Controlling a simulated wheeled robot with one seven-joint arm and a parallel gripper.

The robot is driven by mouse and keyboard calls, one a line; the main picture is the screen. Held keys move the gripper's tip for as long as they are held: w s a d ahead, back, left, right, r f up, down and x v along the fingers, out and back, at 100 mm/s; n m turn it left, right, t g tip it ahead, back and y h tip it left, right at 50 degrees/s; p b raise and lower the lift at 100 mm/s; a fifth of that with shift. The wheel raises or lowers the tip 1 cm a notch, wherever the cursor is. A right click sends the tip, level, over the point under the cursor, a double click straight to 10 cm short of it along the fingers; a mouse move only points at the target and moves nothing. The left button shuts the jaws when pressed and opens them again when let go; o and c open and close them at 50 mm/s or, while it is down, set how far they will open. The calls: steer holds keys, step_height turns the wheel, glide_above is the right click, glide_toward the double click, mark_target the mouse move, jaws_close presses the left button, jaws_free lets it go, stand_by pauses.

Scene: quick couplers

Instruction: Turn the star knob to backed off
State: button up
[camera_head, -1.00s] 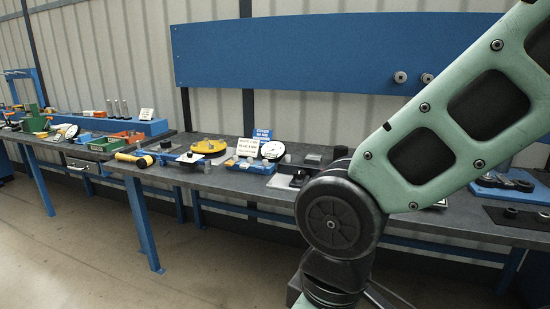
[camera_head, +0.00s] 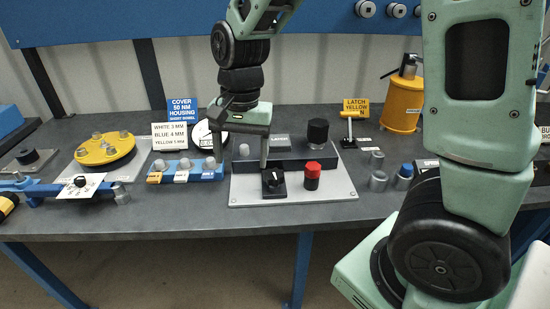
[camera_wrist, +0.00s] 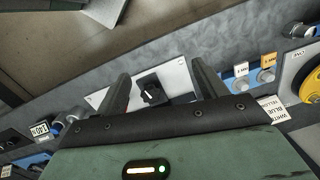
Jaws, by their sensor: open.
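No knob is clearly star-shaped at this size. In the head view, a black knob with a white mark on a square base (camera_head: 273,184) sits at the front of a pale panel (camera_head: 335,193). A red-topped knob (camera_head: 313,171) stands to its right, and a black round knob (camera_head: 318,132) stands behind. My gripper (camera_head: 241,162) points down, open and empty, over the panel's left part. In the wrist view, the marked black knob (camera_wrist: 151,92) shows between the two fingers of my gripper (camera_wrist: 161,84), apart from both.
A blue block with several pegs (camera_head: 188,171) and a yellow disc (camera_head: 105,149) lie to the left. A yellow-handled latch (camera_head: 349,128), metal cylinders (camera_head: 378,180) and a yellow canister (camera_head: 402,103) stand to the right. Bare bench (camera_head: 180,217) runs along the front.

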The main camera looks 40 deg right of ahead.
mark_target(275, 173)
steer(key=w+d+r+m+h+p, duration=0.1)
steer(key=w+d+m, duration=0.25)
steer(key=d, duration=0.35)
steer(key=w+d+r+m+p, duration=0.1)
steer(key=w+d+m, duration=0.2)
steer(key=d+m, duration=0.25)
steer(key=f, duration=1.7)
steer(key=shift+s+d, duration=0.25)
steer(key=shift+d, duration=0.15)
steer(key=c, duration=1)
